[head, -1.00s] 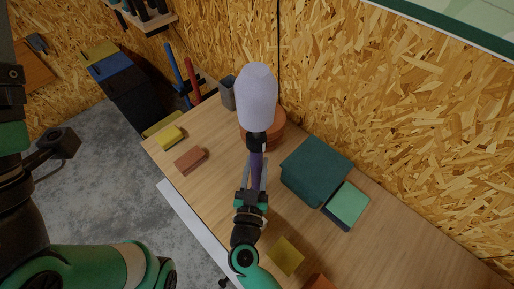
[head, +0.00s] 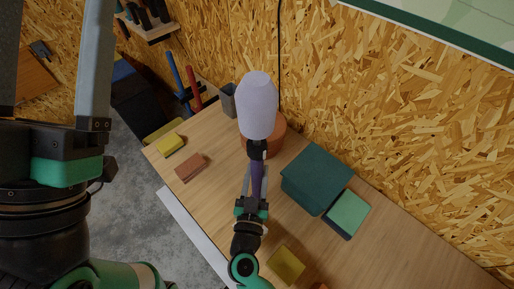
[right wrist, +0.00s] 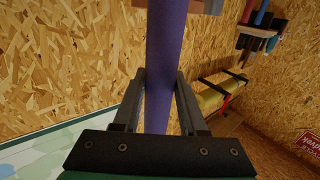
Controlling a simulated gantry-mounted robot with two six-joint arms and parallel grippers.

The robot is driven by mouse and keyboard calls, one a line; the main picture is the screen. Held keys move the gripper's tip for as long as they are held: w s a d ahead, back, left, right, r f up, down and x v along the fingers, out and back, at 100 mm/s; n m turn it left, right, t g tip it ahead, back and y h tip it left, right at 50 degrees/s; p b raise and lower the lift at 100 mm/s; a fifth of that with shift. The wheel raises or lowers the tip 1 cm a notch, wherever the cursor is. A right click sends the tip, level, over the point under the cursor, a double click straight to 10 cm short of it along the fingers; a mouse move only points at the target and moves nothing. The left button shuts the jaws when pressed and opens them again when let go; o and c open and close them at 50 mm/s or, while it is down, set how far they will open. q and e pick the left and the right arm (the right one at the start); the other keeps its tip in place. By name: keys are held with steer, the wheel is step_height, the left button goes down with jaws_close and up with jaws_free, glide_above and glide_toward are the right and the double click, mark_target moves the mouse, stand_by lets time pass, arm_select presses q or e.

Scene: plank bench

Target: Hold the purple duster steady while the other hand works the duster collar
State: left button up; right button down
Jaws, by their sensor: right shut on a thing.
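The purple duster has a pale lavender head (head: 257,105), a black collar (head: 256,149) just below it and a purple handle (head: 258,181). It stands roughly upright above the bench. My right gripper (head: 254,178) is shut on the handle below the collar. In the right wrist view the purple handle (right wrist: 165,65) runs between the two fingers of my right gripper (right wrist: 158,78); the collar does not show there. My left gripper (head: 52,45) is large at the left of the head view, its two fingers spread, empty and apart from the duster.
The plank bench (head: 222,163) carries a terracotta pot (head: 277,136) behind the duster, a dark teal box (head: 314,176), a green-topped block (head: 348,212), a yellow block (head: 170,143), a brick-red block (head: 190,166) and an olive block (head: 286,264).

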arm_select(q)
steer(key=w+d+f+m+g+h, duration=0.1)
steer(key=d+f+g, duration=0.2)
steer(key=f, duration=0.7)
steer(key=w+d+f+g+h, duration=0.1)
steer(key=d+f+g, duration=0.25)
steer(key=f, duration=0.65)
steer(key=g, duration=0.3)
glide_toward(252, 155)
steer(key=shift+m+h, duration=0.4)
steer(key=x, duration=1.2)
steer(key=shift+w+a+f, duration=0.1)
steer(key=shift+w, duration=0.2)
steer(key=shift+c, duration=0.3)
